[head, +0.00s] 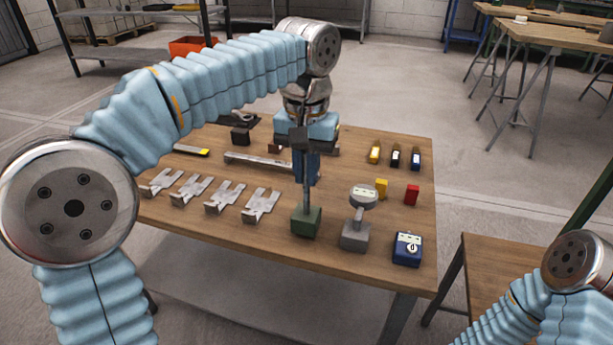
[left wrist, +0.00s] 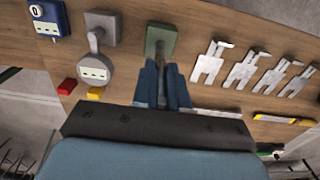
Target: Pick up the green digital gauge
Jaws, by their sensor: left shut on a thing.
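The green digital gauge (head: 306,222) has a square green base and a thin upright stem. It stands near the front middle of the wooden table, and its base appears to be on the tabletop. My left gripper (head: 305,172) reaches down from above and is shut on the gauge's upper part, which the fingers largely hide. In the left wrist view, the green base (left wrist: 161,39) shows just beyond the fingertips of my left gripper (left wrist: 163,68). A similar grey gauge (head: 355,235) with a round display head stands apart to its right. My right gripper is not in view.
A blue box (head: 407,250) with a display sits right of the grey gauge. Several metal brackets (head: 225,197) lie to the left. Yellow (head: 381,188) and red (head: 411,195) blocks and three small bottles (head: 395,158) stand at the right. A long metal bar (head: 258,162) lies behind.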

